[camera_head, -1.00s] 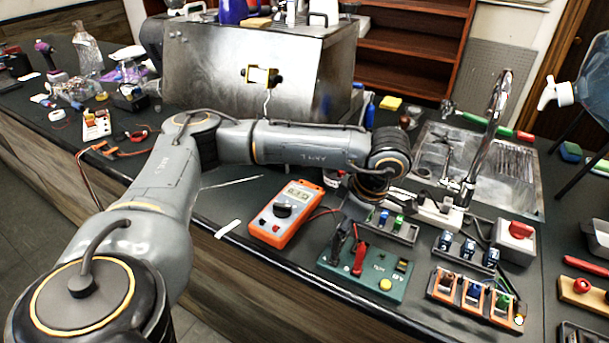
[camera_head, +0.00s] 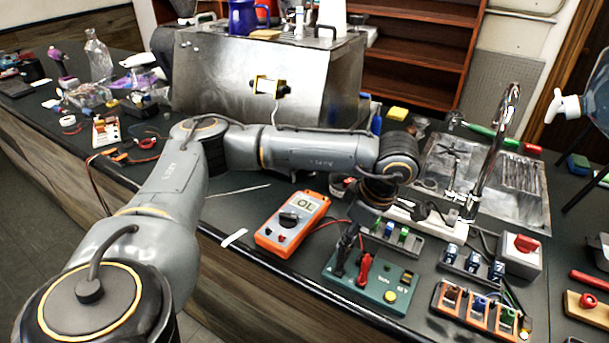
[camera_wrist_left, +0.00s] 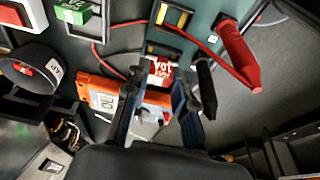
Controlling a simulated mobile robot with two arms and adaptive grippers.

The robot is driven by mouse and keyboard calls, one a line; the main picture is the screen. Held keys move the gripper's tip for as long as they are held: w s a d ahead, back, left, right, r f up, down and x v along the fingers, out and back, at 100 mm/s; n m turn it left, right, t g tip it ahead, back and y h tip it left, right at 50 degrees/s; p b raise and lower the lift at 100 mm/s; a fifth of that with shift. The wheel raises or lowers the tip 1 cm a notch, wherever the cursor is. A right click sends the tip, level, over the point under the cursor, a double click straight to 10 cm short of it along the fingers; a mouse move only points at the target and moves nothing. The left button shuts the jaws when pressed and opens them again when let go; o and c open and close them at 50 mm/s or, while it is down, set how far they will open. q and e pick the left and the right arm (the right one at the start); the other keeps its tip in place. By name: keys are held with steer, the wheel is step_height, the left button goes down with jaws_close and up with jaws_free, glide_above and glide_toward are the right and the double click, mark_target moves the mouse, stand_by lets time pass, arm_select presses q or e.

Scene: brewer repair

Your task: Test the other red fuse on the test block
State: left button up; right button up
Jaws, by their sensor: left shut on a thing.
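The green test block (camera_head: 368,282) lies on the bench with a red clip (camera_head: 365,268) and a black clip (camera_head: 342,258) on it. My left gripper (camera_head: 362,216) points down at the back of the block. In the left wrist view my left gripper (camera_wrist_left: 158,88) is shut on a red fuse (camera_wrist_left: 160,70) with a white label, close beside the block (camera_wrist_left: 203,30). I cannot tell whether the fuse touches the block. The fuse is hidden in the head view. The orange multimeter (camera_head: 285,240) reads OL. My right gripper is not in view.
An orange-edged fuse rack (camera_head: 478,312) with coloured fuses stands right of the block. A grey tray with fuses (camera_head: 398,240) sits behind it. A red switch box (camera_head: 520,252) is at the right. The steel brewer (camera_head: 230,85) stands at the back.

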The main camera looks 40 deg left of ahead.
arm_select(q)
steer(key=shift+r+p, duration=0.75)
steer(key=shift+r, duration=0.9)
